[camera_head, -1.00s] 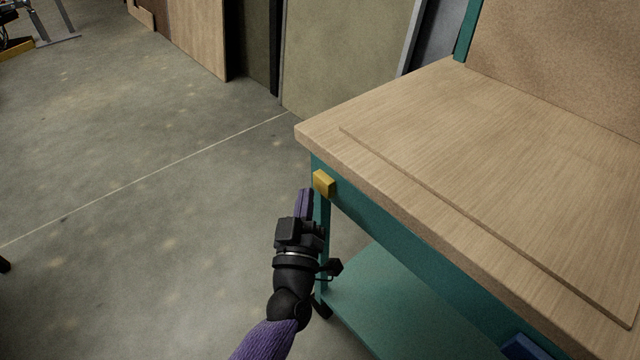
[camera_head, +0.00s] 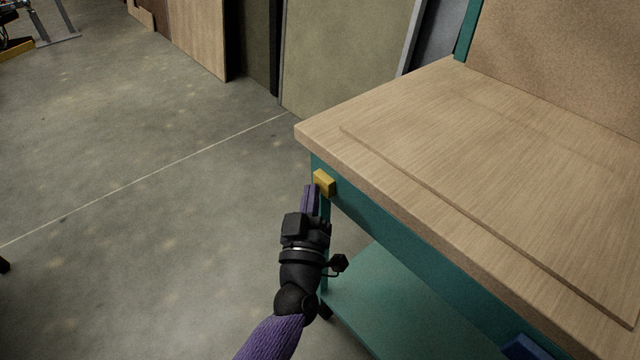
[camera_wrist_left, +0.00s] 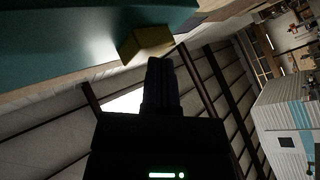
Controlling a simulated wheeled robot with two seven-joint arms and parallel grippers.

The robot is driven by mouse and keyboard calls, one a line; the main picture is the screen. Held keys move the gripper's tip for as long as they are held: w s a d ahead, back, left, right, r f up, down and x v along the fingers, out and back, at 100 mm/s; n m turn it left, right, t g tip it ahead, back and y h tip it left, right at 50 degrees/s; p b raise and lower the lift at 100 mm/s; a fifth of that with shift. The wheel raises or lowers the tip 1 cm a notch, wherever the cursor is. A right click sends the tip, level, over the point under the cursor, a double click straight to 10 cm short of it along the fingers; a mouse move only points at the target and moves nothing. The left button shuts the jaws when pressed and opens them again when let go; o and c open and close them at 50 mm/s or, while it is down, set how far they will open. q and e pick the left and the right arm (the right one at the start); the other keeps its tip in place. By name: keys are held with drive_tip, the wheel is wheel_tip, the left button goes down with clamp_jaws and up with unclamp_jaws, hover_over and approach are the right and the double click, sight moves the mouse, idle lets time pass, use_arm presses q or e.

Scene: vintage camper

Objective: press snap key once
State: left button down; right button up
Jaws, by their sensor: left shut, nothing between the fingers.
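A yellow block-shaped key (camera_head: 324,183) sticks out from the teal front of the workbench, near its left corner, just under the wooden top. I take it for the snap key. My left gripper (camera_head: 311,191) is shut and empty, with its purple fingers just left of and below the key. In the left wrist view the yellow key (camera_wrist_left: 146,42) shows just beyond the closed fingertips (camera_wrist_left: 157,62). I cannot tell whether they touch it. My right gripper does not show.
The wooden bench top (camera_head: 440,140) lies above the key and overhangs the teal apron. A teal lower shelf (camera_head: 380,300) is below, and a blue block (camera_head: 524,347) sits at the front lower right. Open concrete floor (camera_head: 150,200) is to the left.

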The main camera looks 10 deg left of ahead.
use_arm(q)
drive_tip(key=shift+w+d, duration=0.2)
drive_tip(key=shift+w, duration=0.05)
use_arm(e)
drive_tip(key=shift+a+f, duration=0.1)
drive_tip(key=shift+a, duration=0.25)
use_arm(q)
drive_tip(key=shift+s, duration=0.1)
drive_tip(key=shift+s+a+p, duration=0.4)
drive_tip(key=shift+s+a, duration=0.15)
drive_tip(key=shift+s, duration=0.1)
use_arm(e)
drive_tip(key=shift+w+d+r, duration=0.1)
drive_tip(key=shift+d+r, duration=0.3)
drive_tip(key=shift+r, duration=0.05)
use_arm(q)
drive_tip(key=s+a+p, duration=0.1)
drive_tip(key=s, duration=0.1)
drive_tip(key=s+a+p, duration=0.1)
drive_tip(key=s+a, duration=0.1)
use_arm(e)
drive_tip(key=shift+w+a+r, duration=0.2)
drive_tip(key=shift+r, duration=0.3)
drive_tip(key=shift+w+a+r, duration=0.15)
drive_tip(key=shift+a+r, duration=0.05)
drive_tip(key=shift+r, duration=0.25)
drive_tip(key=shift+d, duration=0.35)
